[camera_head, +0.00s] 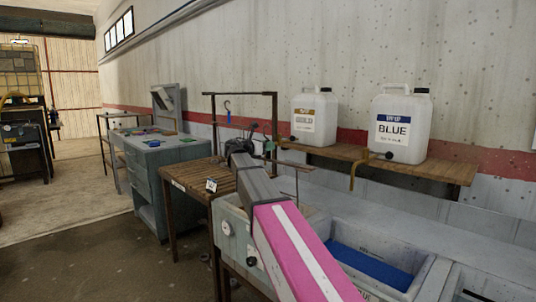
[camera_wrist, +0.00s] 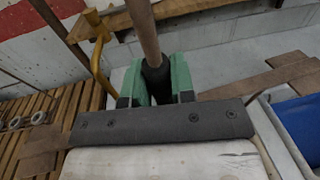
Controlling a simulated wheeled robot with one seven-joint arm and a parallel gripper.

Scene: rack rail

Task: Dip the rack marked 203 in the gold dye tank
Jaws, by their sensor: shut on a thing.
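My gripper (camera_wrist: 156,88) is shut on the black grip of a brown rod (camera_wrist: 142,25) in the wrist view, with a green finger on each side. In the head view my gripper (camera_head: 268,146) is beyond the end of my pink arm, near the dark rail frame (camera_head: 240,94). I cannot tell whether the rod belongs to the rack marked 203; no number is readable. A white jug marked GOLD (camera_head: 313,120) stands on the wall shelf. A grey tank (camera_head: 238,232) with a gauge is partly behind my arm; its dye and name are hidden.
A tank of blue dye (camera_head: 368,264) is right of my arm and also shows in the wrist view (camera_wrist: 302,122). A jug marked BLUE (camera_head: 401,128) stands on the shelf (camera_head: 440,170). A slatted wooden table (camera_head: 190,177) carries a small tag (camera_head: 211,185). A blue hook (camera_head: 227,106) hangs from the frame.

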